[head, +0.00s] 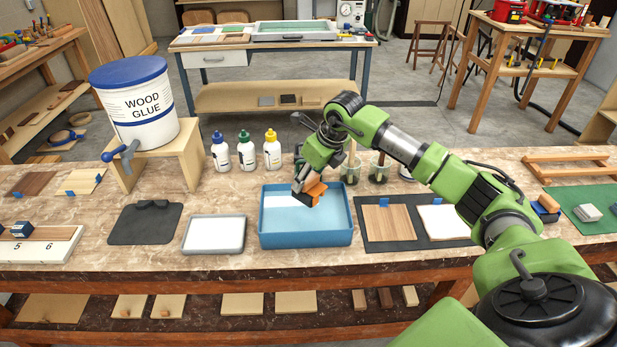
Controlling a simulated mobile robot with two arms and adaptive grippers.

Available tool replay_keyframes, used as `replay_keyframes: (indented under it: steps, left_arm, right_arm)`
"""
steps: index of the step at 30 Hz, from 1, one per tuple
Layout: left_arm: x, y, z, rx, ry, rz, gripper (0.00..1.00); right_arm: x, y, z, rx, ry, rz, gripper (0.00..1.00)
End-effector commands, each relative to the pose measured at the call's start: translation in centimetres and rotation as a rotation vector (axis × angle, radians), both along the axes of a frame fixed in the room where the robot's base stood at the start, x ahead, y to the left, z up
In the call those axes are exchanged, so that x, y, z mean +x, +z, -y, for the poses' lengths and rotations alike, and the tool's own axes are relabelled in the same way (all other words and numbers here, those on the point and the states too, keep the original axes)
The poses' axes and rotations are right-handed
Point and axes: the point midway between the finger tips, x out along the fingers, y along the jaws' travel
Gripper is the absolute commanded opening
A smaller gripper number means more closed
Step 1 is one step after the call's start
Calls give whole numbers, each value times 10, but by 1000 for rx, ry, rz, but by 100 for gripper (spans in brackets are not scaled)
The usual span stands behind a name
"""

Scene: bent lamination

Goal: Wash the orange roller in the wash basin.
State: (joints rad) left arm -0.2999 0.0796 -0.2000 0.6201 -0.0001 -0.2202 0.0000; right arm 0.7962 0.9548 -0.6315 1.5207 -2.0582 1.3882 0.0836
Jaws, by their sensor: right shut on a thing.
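The wash basin (258,235) is a blue rectangular tray with pale water in it, at the middle of the workbench. My right gripper (305,192) reaches down over the basin's back left part. It is shut on the orange roller (317,190), which is tilted, with a dark part (303,199) beside it. I cannot tell whether the roller touches the water. My left gripper does not show.
A grey-rimmed white tray (214,234) and a dark mat (145,224) lie left of the basin. Several glue bottles (246,153) and jars (350,170) stand behind it. A wood glue bucket (140,105) stands on a wooden stand at left. A dark board with wood pieces (388,220) lies at right.

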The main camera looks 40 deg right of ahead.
Motion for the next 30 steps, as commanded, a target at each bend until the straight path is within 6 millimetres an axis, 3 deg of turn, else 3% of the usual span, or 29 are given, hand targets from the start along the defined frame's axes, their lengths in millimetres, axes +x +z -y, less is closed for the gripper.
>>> replay_keyframes:
  steps: [13, 30]
  left_arm:
    - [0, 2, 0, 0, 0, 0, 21]
    - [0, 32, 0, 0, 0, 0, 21]
  right_arm:
    - [0, 4, 0, 0, 0, 2, 25]
    - [0, 52, 0, -1, 0, 1, 25]
